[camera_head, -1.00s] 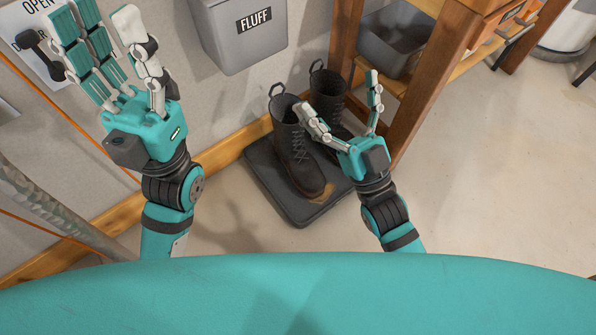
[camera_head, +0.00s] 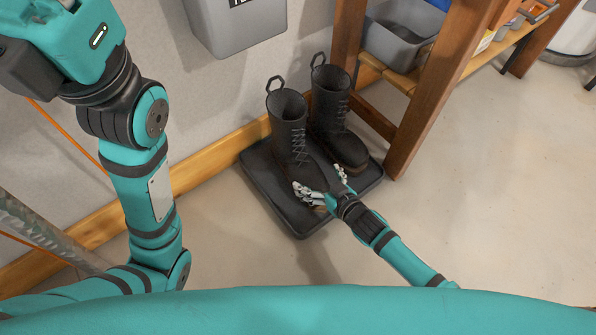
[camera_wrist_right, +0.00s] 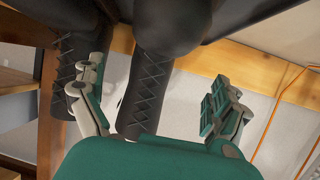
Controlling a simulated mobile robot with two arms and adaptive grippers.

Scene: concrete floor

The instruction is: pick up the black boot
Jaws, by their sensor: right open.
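Two black lace-up boots stand upright side by side, the left boot (camera_head: 289,135) and the right boot (camera_head: 330,105). They are on a dark shallow tray (camera_head: 268,200). My right gripper (camera_head: 322,182) is open at the left boot's toe, one side beyond its outer edge, the other between the boots. In the right wrist view, the left boot (camera_wrist_right: 146,92) shows between the spread fingers of the right gripper (camera_wrist_right: 152,98); I cannot tell whether they touch it. My left gripper (camera_head: 72,45) is at the top left; its fingers are cut off.
A wooden shelf (camera_head: 430,90) stands right of the tray, its leg close to the right boot. It holds a grey bin (camera_head: 400,35). Another grey bin (camera_head: 238,28) hangs on the wall above the boots. Concrete floor (camera_head: 480,180) is clear to the right.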

